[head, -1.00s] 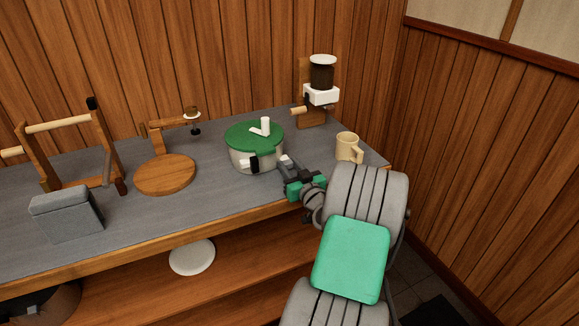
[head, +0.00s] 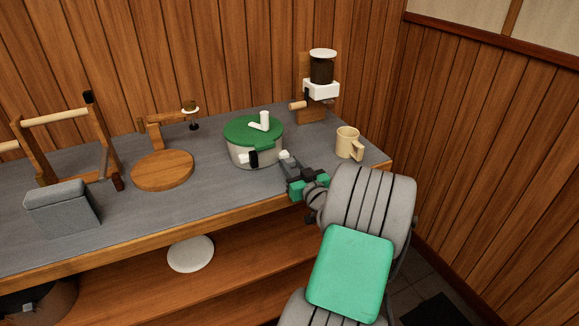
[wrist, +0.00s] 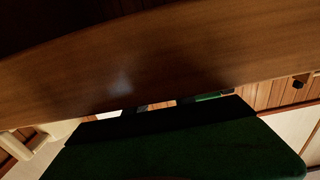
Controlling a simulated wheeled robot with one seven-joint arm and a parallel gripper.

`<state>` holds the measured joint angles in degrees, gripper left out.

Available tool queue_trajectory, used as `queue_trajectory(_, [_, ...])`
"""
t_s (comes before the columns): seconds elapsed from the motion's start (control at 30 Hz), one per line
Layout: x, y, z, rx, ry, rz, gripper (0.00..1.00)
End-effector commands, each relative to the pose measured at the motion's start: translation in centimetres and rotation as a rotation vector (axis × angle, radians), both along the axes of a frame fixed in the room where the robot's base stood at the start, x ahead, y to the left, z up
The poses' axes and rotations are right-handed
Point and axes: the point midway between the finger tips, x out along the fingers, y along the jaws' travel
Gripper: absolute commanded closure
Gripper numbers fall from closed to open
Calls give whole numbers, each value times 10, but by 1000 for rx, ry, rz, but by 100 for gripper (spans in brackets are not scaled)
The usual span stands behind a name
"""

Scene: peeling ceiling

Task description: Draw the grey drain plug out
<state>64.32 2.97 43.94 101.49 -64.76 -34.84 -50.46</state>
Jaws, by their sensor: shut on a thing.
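The pot (head: 242,152) with a green lid (head: 251,130) stands on the grey worktop. A white and black fitting (head: 252,158) sticks out of its front. My gripper (head: 287,161) is low beside the pot's right front side in the head view. It is shut on a small pale grey piece (head: 284,155) at its fingertips, which looks like the drain plug. The piece is small and partly hidden by the fingers, and I cannot tell whether it still touches the pot. The wrist view shows mostly a close brown surface and a dark green body, without a clear sight of the plug.
A cream mug (head: 346,143) stands right of my gripper. A dispenser (head: 321,88) is behind, at the wall. A round wooden board (head: 162,171), a grey block (head: 60,207) and a wooden frame (head: 57,119) are to the left. The worktop's front edge lies below my gripper.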

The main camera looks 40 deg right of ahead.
Motion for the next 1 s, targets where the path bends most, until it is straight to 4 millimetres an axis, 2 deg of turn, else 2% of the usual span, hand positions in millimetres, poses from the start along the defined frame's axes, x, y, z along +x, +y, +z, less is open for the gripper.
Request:
queue_trajectory(0.27, [-2, 1, 0, 3, 0, -1, 100])
queue_trajectory(0.3, [-2, 1, 0, 3, 0, -1, 68])
queue_trajectory(0.57, [-2, 1, 0, 2, 0, 0, 47])
queue_trajectory(0.83, [-4, 1, -1, 2, 1, -1, 47])
queue_trajectory(1.0, [-30, 7, -1, 2, -1, -6, 47])
